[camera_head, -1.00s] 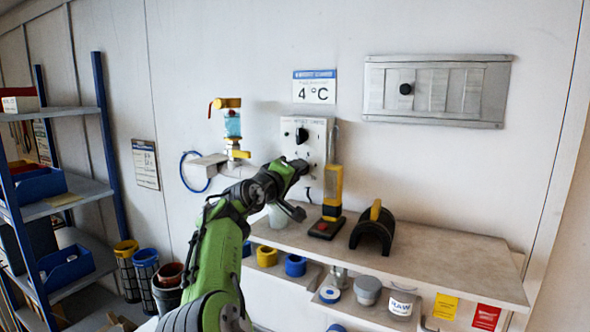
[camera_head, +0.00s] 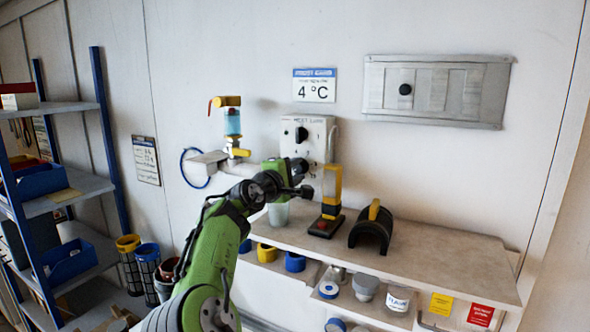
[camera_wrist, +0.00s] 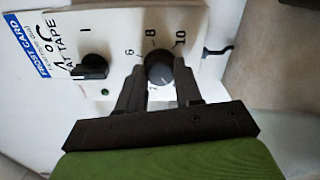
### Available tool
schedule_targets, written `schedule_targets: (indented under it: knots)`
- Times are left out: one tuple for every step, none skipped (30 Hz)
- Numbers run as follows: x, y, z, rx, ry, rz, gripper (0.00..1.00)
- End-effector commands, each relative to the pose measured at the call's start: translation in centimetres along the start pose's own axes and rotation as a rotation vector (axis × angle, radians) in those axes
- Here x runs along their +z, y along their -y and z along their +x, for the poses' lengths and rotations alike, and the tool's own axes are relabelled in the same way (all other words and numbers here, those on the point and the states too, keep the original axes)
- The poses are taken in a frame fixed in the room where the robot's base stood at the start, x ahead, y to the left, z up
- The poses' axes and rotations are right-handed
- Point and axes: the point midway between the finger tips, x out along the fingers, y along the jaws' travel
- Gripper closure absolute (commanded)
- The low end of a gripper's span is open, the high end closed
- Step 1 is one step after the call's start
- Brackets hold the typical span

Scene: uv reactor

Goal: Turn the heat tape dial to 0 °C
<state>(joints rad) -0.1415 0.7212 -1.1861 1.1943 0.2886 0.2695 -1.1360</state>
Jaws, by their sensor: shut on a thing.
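The heat tape dial is a round black knob (camera_wrist: 159,66) on a white control panel (camera_wrist: 120,30), with 6, 8 and 10 printed beside it in the wrist view. My gripper (camera_wrist: 158,82) has one finger on each side of the knob and is shut on it. The knob's pointer setting cannot be read clearly, as the fingers cover part of the scale. In the head view the panel (camera_head: 318,128) is on the wall, and my gripper (camera_head: 299,166) covers the dial at its lower part.
A second black knob (camera_wrist: 94,66) and a small green light (camera_wrist: 105,92) are beside the dial. A yellow and black tool (camera_head: 331,190) stands on the shelf close right of my gripper. A valve pipe (camera_head: 233,150) is at the left. A sign (camera_head: 314,86) above reads 4 °C.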

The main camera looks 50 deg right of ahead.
Motion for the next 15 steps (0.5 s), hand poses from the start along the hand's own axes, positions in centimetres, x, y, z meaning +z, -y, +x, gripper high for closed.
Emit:
schedule_targets:
  knots:
    - [-0.07,0.01,-0.02,0.0,-0.002,-0.008,0.96]
    - [-0.08,0.01,-0.02,0.0,-0.002,-0.011,0.96]
    - [-0.08,0.02,-0.02,0.0,-0.002,-0.013,0.96]
    - [-0.08,0.02,-0.02,0.0,-0.002,-0.015,0.96]
    - [-0.08,0.03,-0.02,0.0,-0.002,-0.016,0.96]
    - [-0.08,0.03,-0.02,0.0,-0.002,-0.016,0.96]
    - [-0.08,0.04,-0.01,0.0,-0.002,-0.017,0.96]
    - [-0.08,0.04,-0.01,0.0,-0.002,-0.017,0.96]
    - [-0.07,0.05,-0.01,0.0,-0.002,-0.017,0.96]
    - [-0.08,0.05,-0.01,0.0,-0.002,-0.017,0.96]
    - [-0.07,0.05,-0.01,0.0,-0.002,-0.016,0.96]
    - [-0.07,0.05,-0.01,0.0,-0.001,-0.016,0.96]
    - [-0.07,0.05,-0.01,0.0,-0.001,-0.016,0.96]
    - [-0.07,0.06,-0.01,-0.001,-0.001,-0.016,0.96]
    - [-0.07,0.06,-0.01,-0.001,-0.001,-0.016,0.62]
